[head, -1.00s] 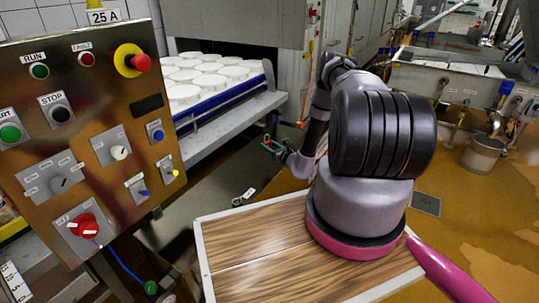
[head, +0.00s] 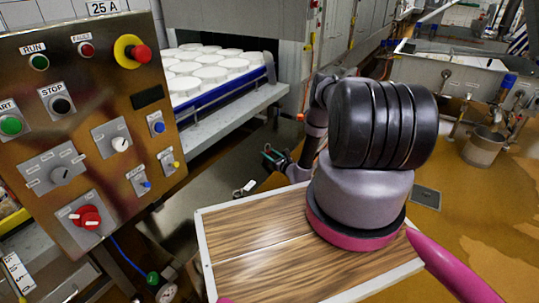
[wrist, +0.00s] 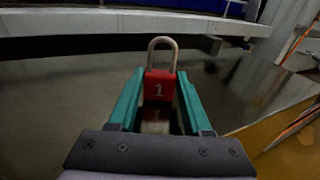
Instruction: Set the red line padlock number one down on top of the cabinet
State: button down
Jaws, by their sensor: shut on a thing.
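The red padlock (wrist: 158,86), marked with a white 1, has its pale shackle upward in the wrist view. My gripper (wrist: 156,100) is shut on its body between two teal fingers. In the head view my gripper (head: 273,157) is small, and I cannot make out the padlock clearly. Below it is a flat, dark grey, shiny surface (head: 205,215), which looks like the cabinet top. It also fills the middle of the wrist view (wrist: 70,85). A faint mirrored 1 shows under the padlock. I cannot tell whether the padlock touches the surface.
A small white-tagged item (head: 244,187) lies near my gripper in the head view. A control panel (head: 90,130) stands at left. A blue-edged conveyor (head: 225,100) with several white moulds is behind. The dark surface around my gripper looks mostly clear.

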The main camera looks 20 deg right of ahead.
jog(key=shift+c, duration=1.7)
grip_release()
jog(key=shift+r, duration=0.1)
jog(key=v, duration=1.2)
